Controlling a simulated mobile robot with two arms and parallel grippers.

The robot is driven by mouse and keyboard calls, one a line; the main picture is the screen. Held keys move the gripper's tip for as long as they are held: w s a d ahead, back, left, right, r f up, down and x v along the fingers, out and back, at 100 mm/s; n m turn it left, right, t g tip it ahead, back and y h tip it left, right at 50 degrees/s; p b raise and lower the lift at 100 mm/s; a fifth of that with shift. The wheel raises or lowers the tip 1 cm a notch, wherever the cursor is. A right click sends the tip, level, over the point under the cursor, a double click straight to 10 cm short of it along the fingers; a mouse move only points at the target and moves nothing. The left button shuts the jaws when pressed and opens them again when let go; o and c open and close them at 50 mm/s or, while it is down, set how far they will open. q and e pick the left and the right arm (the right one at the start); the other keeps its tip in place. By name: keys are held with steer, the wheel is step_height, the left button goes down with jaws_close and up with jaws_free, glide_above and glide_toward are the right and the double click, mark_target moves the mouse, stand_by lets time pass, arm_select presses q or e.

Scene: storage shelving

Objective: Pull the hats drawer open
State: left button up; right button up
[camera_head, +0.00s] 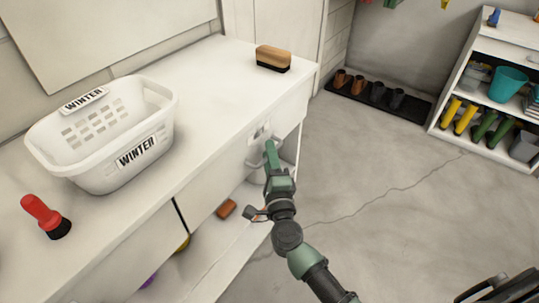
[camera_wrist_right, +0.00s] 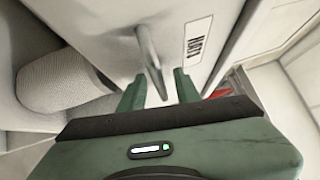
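The hats drawer (camera_head: 223,178) is the right-hand drawer of the white cabinet, and its front looks flush with the cabinet. Its white label (camera_wrist_right: 197,40) shows turned sideways in the right wrist view. A grey bar handle (camera_wrist_right: 147,45) stands out from the drawer front. My green right gripper (camera_head: 270,150) is at the drawer front below the label. In the wrist view, the right gripper (camera_wrist_right: 158,80) is open, with its fingers on either side of the handle's near end. Whether they touch it is unclear. My left gripper is out of view.
On the cabinet top are a white WINTER basket (camera_head: 85,130), a brush (camera_head: 273,58) and a red-handled item (camera_head: 45,215). The lower shelf holds a brown item (camera_head: 226,209). Open floor (camera_head: 400,170) lies right of the cabinet, before a boot tray and white shelving (camera_head: 460,75).

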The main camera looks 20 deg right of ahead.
jaws_close()
stand_by(1.4)
